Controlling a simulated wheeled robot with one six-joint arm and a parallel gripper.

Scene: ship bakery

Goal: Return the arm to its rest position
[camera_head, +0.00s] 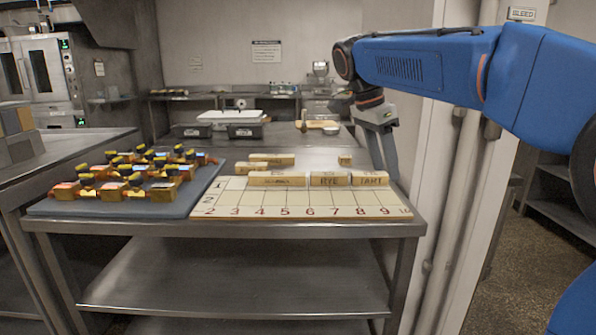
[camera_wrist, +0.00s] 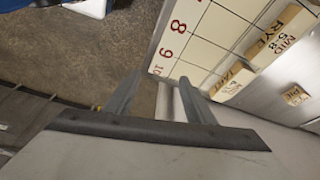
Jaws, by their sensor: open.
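My blue arm reaches in from the right in the head view. My gripper (camera_head: 388,172) hangs open and empty with its fingers pointing down, at the right end of the numbered board (camera_head: 300,211). In the wrist view my gripper (camera_wrist: 160,78) shows two spread fingers with nothing between them, beside the board's edge near the 9 and 10 (camera_wrist: 168,54). A long wooden block (camera_head: 277,180), a RYE block (camera_head: 329,179) and a TART block (camera_head: 370,179) stand in a row along the board's back part.
A blue-grey tray (camera_head: 130,208) with several gold and black pieces lies left of the board. More wooden blocks (camera_head: 271,159) and a small block (camera_head: 345,160) lie behind the row. A white wall post (camera_head: 432,150) stands right of the table. A scale (camera_head: 230,118) is farther back.

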